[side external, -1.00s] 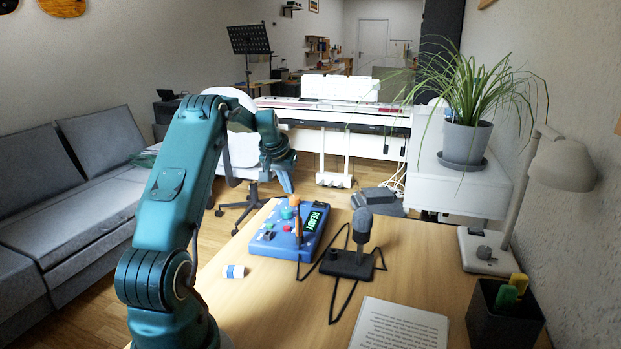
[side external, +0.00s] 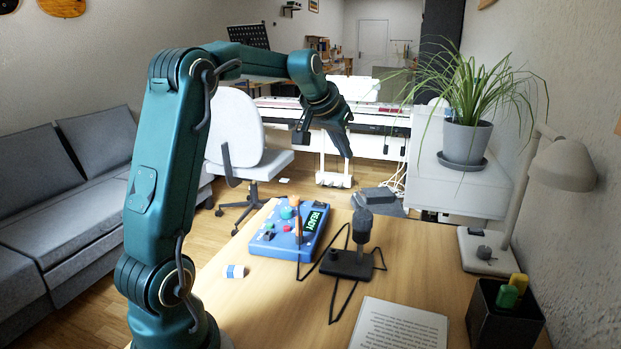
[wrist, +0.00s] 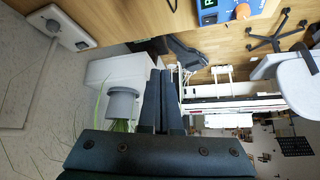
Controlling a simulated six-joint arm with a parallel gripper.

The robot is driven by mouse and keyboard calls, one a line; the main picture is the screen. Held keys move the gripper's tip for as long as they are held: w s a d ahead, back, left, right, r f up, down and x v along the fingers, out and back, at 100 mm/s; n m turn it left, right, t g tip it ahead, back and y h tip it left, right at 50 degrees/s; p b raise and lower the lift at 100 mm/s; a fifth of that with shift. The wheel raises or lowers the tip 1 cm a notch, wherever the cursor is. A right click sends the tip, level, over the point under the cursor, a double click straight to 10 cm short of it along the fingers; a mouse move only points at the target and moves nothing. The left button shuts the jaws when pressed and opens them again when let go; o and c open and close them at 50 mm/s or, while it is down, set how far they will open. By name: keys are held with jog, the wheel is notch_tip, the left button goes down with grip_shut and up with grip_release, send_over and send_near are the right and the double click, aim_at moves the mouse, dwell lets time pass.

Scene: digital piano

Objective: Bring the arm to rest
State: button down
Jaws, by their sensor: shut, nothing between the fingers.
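My teal arm is raised above the table, with its forearm reaching out to the right in the side view. My gripper (side external: 345,150) points down and a little to the right, in the air beyond the blue control box, in front of the white piano. In the wrist view its two dark fingers (wrist: 163,88) lie close together, with nothing held between them. The gripper touches nothing that I can see.
The blue box (side external: 268,240) with buttons and a green display lies on the wooden table (side external: 240,310). A microphone (side external: 361,235) stands beside it. A lamp (side external: 560,165), a potted plant (side external: 466,140) and a black pen cup (side external: 490,325) are at the right. An office chair (side external: 235,130) stands behind.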

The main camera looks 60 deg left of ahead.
jog(key=s+d+r+m+h, duration=0.1)
jog(key=s+d, duration=0.2)
jog(key=d, duration=0.3)
jog(key=s+d+r+m+t+h, duration=0.1)
jog(key=s+d+m, duration=0.15)
jog(key=d, duration=0.45)
jog(key=s+d+m+h, duration=0.1)
jog(key=s+d, duration=0.3)
jog(key=d, duration=0.2)
jog(key=s+d+f+g, duration=0.2)
jog(key=s+d+f, duration=0.2)
jog(key=s+f, duration=0.4)
jog(key=s, duration=0.3)
jog(key=shift+s+d+f+h, duration=0.2)
jog(key=shift+s+h, duration=0.1)
jog(key=shift+s, duration=0.1)
